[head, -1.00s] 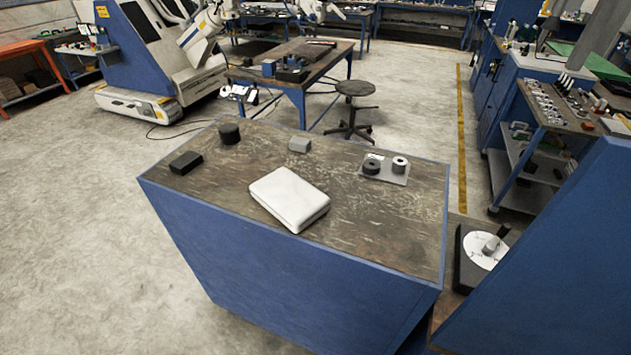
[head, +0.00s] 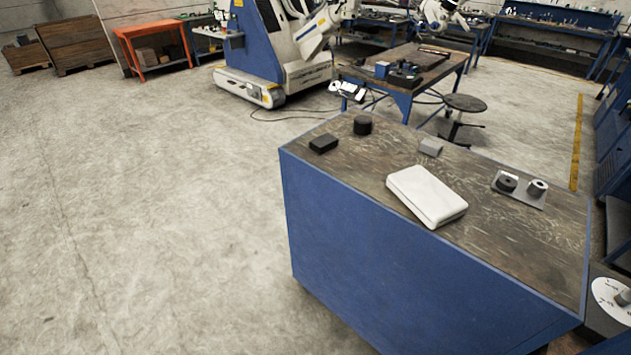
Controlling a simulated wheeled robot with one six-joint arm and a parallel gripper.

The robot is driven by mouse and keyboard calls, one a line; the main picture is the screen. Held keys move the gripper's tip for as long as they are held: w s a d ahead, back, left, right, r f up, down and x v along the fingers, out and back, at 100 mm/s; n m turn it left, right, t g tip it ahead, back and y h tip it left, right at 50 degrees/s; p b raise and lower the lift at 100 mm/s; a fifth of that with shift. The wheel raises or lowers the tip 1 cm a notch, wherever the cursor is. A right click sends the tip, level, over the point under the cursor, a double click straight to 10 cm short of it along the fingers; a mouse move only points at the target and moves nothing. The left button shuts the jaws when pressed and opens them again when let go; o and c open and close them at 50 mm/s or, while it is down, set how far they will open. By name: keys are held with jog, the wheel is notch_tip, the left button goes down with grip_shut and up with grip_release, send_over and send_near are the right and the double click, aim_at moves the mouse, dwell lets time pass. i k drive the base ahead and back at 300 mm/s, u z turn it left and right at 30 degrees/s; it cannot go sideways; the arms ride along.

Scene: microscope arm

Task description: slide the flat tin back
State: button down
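The flat tin (head: 427,196) is a white, rounded rectangular box. It lies flat on the worn top of the blue bench (head: 480,232), close to the bench's near edge and set at an angle. Nothing touches it. My gripper is not in view, so its distance from the tin does not show.
A black block (head: 323,143), a dark cylinder (head: 363,125) and a small grey block (head: 430,147) stand behind the tin. A plate (head: 519,191) with two round parts lies to its right. A stool (head: 464,104) stands beyond the bench. Open floor (head: 150,200) spreads left.

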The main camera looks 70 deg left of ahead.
aim_at(427, 197)
jog(key=u, duration=2.35)
jog(key=i, duration=1)
